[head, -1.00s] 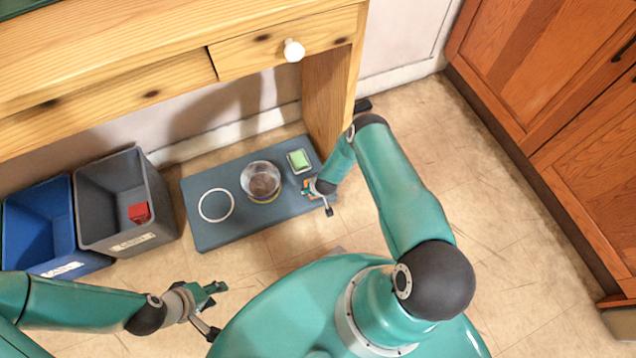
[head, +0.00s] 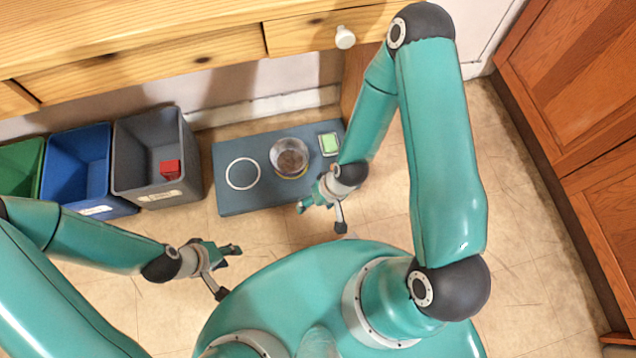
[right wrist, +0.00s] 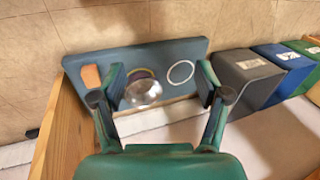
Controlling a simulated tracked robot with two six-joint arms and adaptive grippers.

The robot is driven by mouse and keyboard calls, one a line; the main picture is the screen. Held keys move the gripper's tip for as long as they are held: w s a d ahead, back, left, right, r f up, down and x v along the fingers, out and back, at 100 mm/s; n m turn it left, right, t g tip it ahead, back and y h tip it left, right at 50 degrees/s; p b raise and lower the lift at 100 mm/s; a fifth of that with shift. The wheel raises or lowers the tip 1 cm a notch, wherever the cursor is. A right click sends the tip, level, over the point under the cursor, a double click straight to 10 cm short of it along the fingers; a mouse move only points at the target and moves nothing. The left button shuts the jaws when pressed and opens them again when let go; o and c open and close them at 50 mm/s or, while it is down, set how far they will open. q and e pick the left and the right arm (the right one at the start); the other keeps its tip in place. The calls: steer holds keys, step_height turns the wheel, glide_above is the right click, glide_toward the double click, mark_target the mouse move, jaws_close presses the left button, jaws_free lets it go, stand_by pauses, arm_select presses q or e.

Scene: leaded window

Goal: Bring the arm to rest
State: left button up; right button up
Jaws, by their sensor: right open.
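My right gripper (head: 322,218) is open and empty, raised above the floor by the front right edge of the blue-grey mat (head: 228,198). In the right wrist view its two fingers (right wrist: 161,85) stand wide apart, with the mat (right wrist: 150,60) beyond them. My right arm is bent, its elbow high near the bench. My left gripper (head: 228,271) is open and empty over the floor at the lower left.
Grey (head: 125,160), blue (head: 60,170) and green (head: 22,160) bins stand left; the grey one holds a red block (head: 170,169). A wooden bench (head: 190,55) overhangs the mat.

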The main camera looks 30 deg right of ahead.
steer(key=s+r, duration=0.1)
steer(key=s+a+r, duration=0.1)
steer(key=s, duration=0.1)
steer(key=shift+r+g, duration=0.2)
steer(key=shift+g, duration=0.1)
